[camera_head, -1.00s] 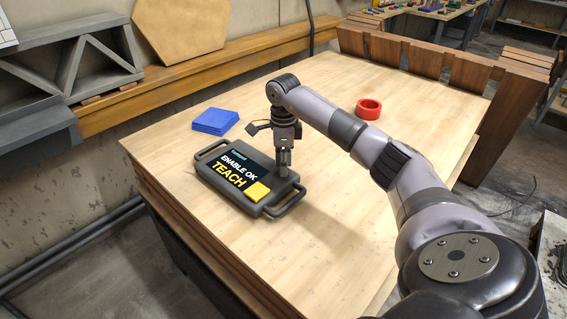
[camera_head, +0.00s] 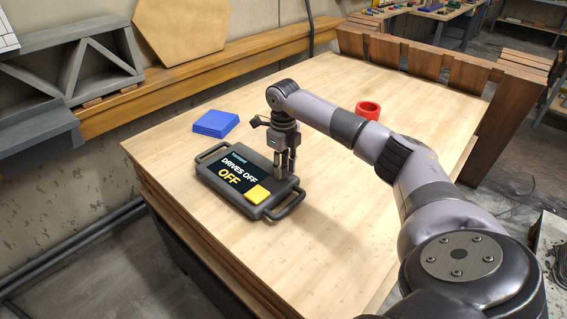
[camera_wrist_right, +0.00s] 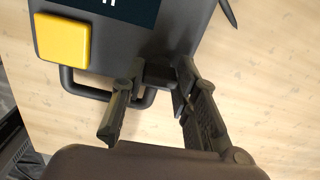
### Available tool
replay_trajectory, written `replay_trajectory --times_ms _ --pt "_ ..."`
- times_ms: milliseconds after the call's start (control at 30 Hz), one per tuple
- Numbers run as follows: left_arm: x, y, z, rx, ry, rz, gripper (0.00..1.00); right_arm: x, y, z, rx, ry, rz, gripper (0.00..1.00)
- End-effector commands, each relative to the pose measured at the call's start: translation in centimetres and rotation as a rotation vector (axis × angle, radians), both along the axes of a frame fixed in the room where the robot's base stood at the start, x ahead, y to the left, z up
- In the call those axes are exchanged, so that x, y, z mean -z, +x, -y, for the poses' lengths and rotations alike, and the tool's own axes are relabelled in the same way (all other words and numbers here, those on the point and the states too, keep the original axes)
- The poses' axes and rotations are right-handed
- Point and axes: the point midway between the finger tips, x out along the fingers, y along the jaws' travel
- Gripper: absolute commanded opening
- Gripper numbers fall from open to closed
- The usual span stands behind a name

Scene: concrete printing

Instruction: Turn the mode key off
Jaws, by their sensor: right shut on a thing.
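The dark grey teach pendant (camera_head: 212,184) lies flat on the wooden table, a handle at each end. Its screen (camera_head: 235,172) reads "DRIVES OFF" and, in yellow, "OFF". A yellow button (camera_head: 257,194) sits beside the screen; it also shows in the right wrist view (camera_wrist_right: 62,41). My right gripper (camera_head: 285,168) points down at the pendant's right edge. It is shut on the mode key, a small dark block (camera_wrist_right: 156,72) at the fingertips in the wrist view. The fingers partly hide the key. My left gripper is in no view.
A red ring (camera_head: 368,110) lies farther right. The bare tabletop (camera_head: 330,215) in front and to the right is clear.

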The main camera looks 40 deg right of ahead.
Motion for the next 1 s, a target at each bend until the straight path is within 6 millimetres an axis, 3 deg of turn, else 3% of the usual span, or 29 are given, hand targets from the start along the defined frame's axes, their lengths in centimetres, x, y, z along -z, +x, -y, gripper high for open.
replay_trajectory --times_ms 700,733,1000 --pt "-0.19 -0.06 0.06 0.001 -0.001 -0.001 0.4 -0.11 0.08 0.05 0.082 0.001 0.004 0.0" --pt "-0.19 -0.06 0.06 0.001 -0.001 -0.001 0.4 -0.12 0.08 0.05 0.082 0.001 0.004 0.29" --pt "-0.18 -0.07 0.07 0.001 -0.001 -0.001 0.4 -0.06 0.04 0.04 0.081 0.0 0.002 0.47"
